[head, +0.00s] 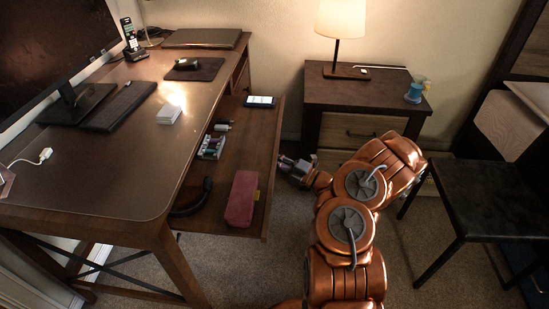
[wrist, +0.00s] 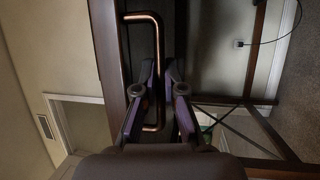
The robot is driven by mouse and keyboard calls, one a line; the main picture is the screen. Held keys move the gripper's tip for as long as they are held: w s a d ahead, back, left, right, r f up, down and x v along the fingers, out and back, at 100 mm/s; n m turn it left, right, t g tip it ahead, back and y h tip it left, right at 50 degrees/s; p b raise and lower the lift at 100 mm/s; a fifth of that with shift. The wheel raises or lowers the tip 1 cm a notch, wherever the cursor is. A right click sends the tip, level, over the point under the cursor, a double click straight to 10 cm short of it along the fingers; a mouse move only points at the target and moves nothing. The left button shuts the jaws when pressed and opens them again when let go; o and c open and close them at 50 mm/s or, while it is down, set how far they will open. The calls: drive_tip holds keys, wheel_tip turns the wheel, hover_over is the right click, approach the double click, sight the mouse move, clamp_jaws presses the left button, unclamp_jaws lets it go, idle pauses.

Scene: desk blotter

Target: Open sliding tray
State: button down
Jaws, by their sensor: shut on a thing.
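The sliding tray (head: 262,190) is a dark wood tray standing out from under the right side of the desk (head: 120,165). Its front edge faces right. My gripper (head: 284,164) is at the middle of that front edge. In the wrist view, a bronze bar handle (wrist: 158,28) is mounted on a dark wood front. My gripper's two fingers (wrist: 161,72) are closed around the bar, one on each side. In the head view, the handle is hidden by the tray front and my gripper.
The tray holds a phone (head: 260,101), a reddish pouch (head: 241,198), a dark curved item (head: 192,199) and small items. A nightstand (head: 368,96) with a lamp (head: 340,22) stands behind my arm. A black chair (head: 490,195) is at right. Carpet is clear below the tray.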

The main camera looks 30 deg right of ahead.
drive_tip(key=shift+d, duration=0.1)
drive_tip(key=c, duration=1.5)
unclamp_jaws()
drive_tip(key=shift+c, duration=0.2)
drive_tip(key=v, duration=1.2)
